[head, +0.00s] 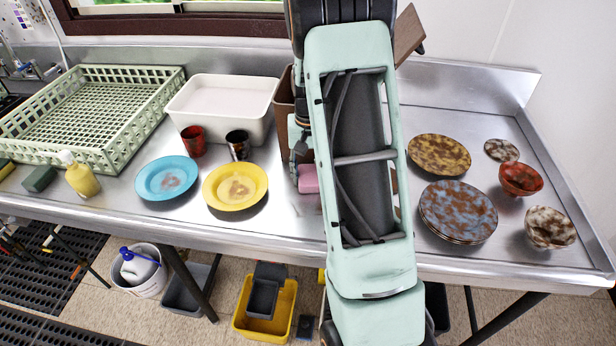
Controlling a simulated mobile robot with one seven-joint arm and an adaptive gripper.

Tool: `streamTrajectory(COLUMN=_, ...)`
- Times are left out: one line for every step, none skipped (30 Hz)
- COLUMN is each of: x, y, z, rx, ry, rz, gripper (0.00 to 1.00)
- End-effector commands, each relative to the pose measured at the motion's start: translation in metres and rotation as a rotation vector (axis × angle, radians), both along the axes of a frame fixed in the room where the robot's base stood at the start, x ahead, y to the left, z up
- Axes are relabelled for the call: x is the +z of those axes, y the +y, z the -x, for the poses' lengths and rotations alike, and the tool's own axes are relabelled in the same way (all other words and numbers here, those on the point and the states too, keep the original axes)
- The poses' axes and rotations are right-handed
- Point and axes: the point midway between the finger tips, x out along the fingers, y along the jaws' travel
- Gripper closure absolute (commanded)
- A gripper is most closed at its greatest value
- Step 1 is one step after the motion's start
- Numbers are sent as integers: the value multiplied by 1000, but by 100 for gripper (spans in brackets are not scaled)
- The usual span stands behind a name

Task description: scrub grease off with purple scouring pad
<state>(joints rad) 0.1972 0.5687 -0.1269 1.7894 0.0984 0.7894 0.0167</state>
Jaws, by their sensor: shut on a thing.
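My gripper (301,158) is partly hidden behind my own arm, low over the metal counter. It is shut on a pink-purple scouring pad (309,184), which shows at its lower end; I cannot tell if the pad touches the counter. To its left, a yellow plate (235,206) has a brownish smear in its middle. Further left, a blue plate (168,196) has a grey-brown smear. On the right stand a stack of blue-brown stained plates (458,211), a yellow-brown stained plate (439,155), a small stained dish (501,150), a red bowl (521,180) and a stained bowl (550,228).
A red cup (193,141) and a dark stained cup (238,145) stand before a white tub (222,78). A green rack (61,149), yellow bottle (82,180) and green sponge (39,178) are at left. A brown container (284,100) stands behind my arm.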

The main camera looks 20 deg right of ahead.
Motion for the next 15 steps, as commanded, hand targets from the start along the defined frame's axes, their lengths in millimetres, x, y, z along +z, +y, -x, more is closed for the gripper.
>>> streamTrajectory(x=-2, y=-1, z=0, rx=0, ry=-1, rz=1, gripper=80)
streamTrajectory(x=-2, y=-1, z=0, rx=0, ry=-1, rz=1, gripper=80)
streamTrajectory(x=-2, y=-1, z=0, rx=0, ry=-1, rz=1, gripper=80)
streamTrajectory(x=-2, y=-1, z=0, rx=-1, ry=-1, rz=1, gripper=80)
streamTrajectory(x=-2, y=-1, z=0, rx=-1, ry=-1, rz=1, gripper=80)
streamTrajectory(x=-1, y=-1, z=0, rx=-1, ry=-1, rz=1, gripper=80)
streamTrajectory(x=0, y=-1, z=0, rx=-1, ry=-1, rz=1, gripper=80)
streamTrajectory(x=1, y=-1, z=0, rx=0, ry=-1, rz=1, gripper=80)
streamTrajectory(x=4, y=-1, z=0, rx=0, ry=-1, rz=2, gripper=80)
streamTrajectory(x=7, y=-1, z=0, rx=0, ry=-1, rz=2, gripper=80)
streamTrajectory(x=10, y=-1, z=0, rx=0, ry=-1, rz=2, gripper=80)
streamTrajectory(x=14, y=-1, z=0, rx=0, ry=-2, rz=2, gripper=80)
streamTrajectory(x=17, y=-1, z=-1, rx=0, ry=-2, rz=2, gripper=80)
streamTrajectory(x=21, y=-1, z=-1, rx=0, ry=-3, rz=2, gripper=80)
streamTrajectory(x=26, y=-1, z=-1, rx=0, ry=-4, rz=3, gripper=80)
